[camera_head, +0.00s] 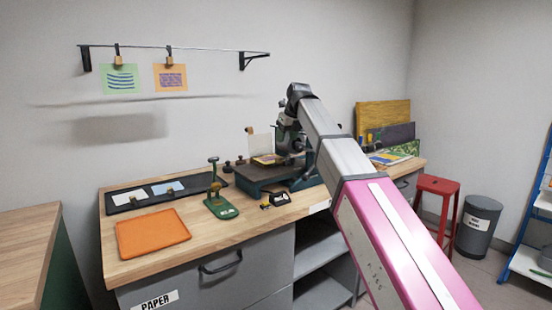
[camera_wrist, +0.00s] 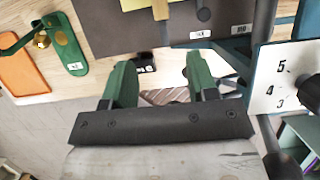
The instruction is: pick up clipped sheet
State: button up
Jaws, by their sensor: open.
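On the wall rail hang a green sheet with blue stripes (camera_head: 120,79) and an orange sheet with a purple block (camera_head: 171,77), each held at its top by a brown clip. A small yellowish sheet (camera_head: 265,159) lies on the dark press bed, by an upright pale panel (camera_head: 260,143) with a brown piece at its upper left. In the wrist view a yellow sheet (camera_wrist: 133,4) with a tan strip across it shows at the top edge, beyond my fingertips. My gripper (camera_wrist: 160,66) is open, its green fingers apart with nothing between them. In the head view its fingertips are hard to make out against the press.
The press (camera_head: 262,178) stands on the wooden bench. An orange tray (camera_head: 152,233), a black tray with two sheets (camera_head: 126,198), a green stand (camera_head: 221,207) and a small black item (camera_head: 275,200) are nearby. A red stool (camera_head: 437,187) and grey bin (camera_head: 478,222) stand right.

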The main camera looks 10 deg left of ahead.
aim_at(280, 159)
jog(key=x, duration=1.1)
jog(key=shift+w+r, duration=0.1)
jog(key=shift+w, duration=0.05)
grip_shut()
